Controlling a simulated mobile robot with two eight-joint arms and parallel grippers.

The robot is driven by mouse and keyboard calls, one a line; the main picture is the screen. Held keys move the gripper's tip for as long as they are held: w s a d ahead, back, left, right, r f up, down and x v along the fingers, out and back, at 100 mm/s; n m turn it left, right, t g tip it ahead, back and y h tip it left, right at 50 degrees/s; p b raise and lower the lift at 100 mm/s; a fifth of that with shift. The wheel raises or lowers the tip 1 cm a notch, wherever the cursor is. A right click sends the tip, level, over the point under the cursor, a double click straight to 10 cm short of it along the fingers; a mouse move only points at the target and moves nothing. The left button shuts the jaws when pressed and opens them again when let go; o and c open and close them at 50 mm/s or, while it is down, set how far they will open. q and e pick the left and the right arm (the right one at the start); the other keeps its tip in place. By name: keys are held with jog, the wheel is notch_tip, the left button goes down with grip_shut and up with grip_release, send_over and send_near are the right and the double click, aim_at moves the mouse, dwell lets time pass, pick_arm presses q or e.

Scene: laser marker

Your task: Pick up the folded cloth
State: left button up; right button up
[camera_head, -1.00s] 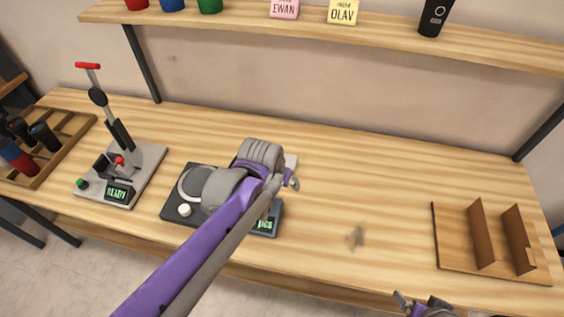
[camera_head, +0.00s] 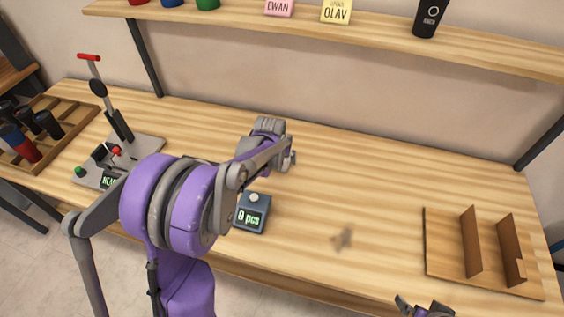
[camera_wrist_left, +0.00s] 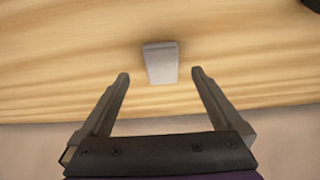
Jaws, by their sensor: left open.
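The folded cloth (camera_wrist_left: 161,63) is a small pale grey block shape lying on the wooden table, seen in the left wrist view. My left gripper (camera_wrist_left: 160,78) is open, with its two fingers apart on either side below the cloth in that view; the cloth lies just beyond the fingertips, not held. In the head view my left gripper (camera_head: 291,158) is over the back middle of the table, and my arm hides the cloth there. My right gripper (camera_head: 424,306) shows only partly at the bottom edge of the head view.
A counter box reading "0 pcs" (camera_head: 252,213) sits beside my left arm. A press with a red-tipped lever (camera_head: 118,130) and a wooden rack (camera_head: 60,115) stand at left. A brown divided stand (camera_head: 445,245) is at right. A dark smudge (camera_head: 342,239) marks the otherwise clear middle.

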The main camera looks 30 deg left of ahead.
aim_at(281, 162)
pick_arm(q)
jog(key=x, duration=0.4)
jog(key=shift+w+a+f, duration=0.15)
jog(key=shift+w+a, duration=0.05)
jog(key=shift+c, duration=0.2)
jog(key=c, duration=1.4)
notch_tip(281, 162, up, 10)
jog(key=o, duration=0.8)
jog(key=c, duration=0.7)
jog(key=shift+o, duration=0.2)
